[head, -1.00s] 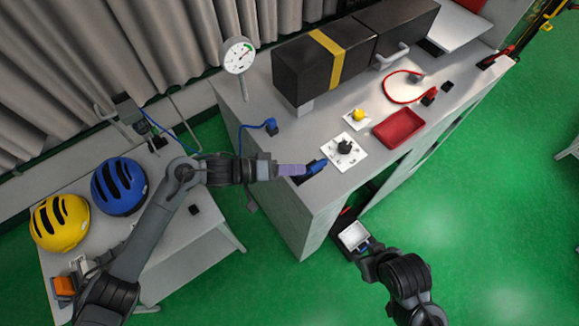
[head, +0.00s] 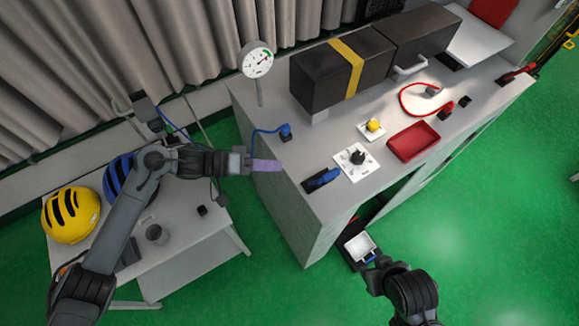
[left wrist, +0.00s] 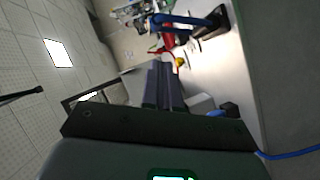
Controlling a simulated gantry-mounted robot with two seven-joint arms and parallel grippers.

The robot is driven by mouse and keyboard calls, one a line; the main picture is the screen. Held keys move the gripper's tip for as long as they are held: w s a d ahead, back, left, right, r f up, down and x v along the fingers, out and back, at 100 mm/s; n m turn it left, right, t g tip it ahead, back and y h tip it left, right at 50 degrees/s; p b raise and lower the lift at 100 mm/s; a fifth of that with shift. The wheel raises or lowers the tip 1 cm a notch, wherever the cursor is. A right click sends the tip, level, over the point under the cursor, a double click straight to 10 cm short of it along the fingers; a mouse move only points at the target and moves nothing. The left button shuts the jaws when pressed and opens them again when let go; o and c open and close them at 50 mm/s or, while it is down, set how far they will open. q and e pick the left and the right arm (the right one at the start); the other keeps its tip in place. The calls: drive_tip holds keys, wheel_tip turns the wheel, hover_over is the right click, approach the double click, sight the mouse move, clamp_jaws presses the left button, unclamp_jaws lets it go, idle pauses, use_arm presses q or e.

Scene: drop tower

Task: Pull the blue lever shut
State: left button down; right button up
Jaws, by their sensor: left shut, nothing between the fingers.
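The blue lever (head: 322,180) sits on a dark base near the front left edge of the grey bench top. In the left wrist view the blue lever (left wrist: 186,20) shows at the top, joined to its dark base at the right. My left gripper (head: 280,166) is shut and empty, its purple-grey fingers over the bench's left edge. A gap separates the fingertips from the lever, which lies to their right. My right gripper (head: 362,250) is low, in front of the bench, by a white square piece; whether its jaws are open is unclear.
A white plate with a black knob (head: 357,158) is right of the lever. A red tray (head: 413,141), a yellow button (head: 373,125) and black boxes (head: 345,65) are farther along. A blue cable plug (head: 285,131) and dial gauge (head: 257,60) stand behind. Helmets (head: 70,214) rest on the left table.

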use_arm(q)
drive_tip(key=shift+b+v, duration=0.3)
drive_tip(key=shift+v, duration=1.45)
